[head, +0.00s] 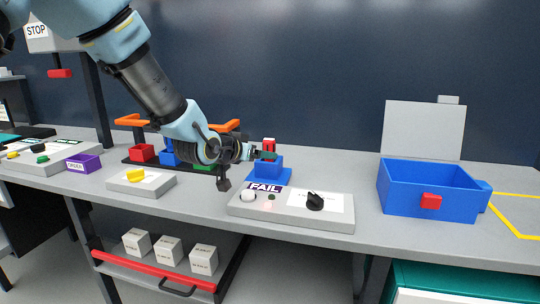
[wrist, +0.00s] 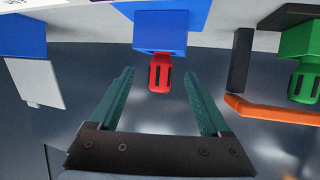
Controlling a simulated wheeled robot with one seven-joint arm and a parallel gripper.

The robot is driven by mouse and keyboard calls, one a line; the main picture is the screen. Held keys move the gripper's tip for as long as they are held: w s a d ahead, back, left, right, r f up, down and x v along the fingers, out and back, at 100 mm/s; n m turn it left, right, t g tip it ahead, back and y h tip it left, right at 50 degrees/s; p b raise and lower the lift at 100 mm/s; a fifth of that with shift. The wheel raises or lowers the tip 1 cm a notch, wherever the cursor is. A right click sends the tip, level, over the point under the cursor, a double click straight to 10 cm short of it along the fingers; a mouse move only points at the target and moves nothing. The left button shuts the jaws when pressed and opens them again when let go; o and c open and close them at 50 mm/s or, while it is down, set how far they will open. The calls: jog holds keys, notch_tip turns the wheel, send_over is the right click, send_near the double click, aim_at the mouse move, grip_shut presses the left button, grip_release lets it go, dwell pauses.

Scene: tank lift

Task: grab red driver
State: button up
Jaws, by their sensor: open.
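The red driver (head: 268,142) stands upright in a blue holder (head: 266,168) at the middle of the bench. In the wrist view, the red driver (wrist: 159,74) shows its handle, which sticks out of the blue holder (wrist: 162,32). My gripper (head: 264,155) reaches in from the left at the height of the handle. In the wrist view, my gripper (wrist: 158,76) is open, with one green finger on each side of the handle and a visible gap to both. The driver's shaft is hidden in the holder.
A grey panel (head: 292,209) with a black knob and a FAIL label sits in front of the holder. A blue bin (head: 405,196) with a raised lid stands at right. A rack with an orange bar (wrist: 265,111) and a green driver (wrist: 304,76) is close beside my gripper.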

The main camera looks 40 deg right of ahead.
aim_at(266, 162)
jog(key=shift+p+x, duration=1.05)
jog(key=shift+x, duration=1.55)
jog(key=shift+w, duration=0.1)
grip_shut()
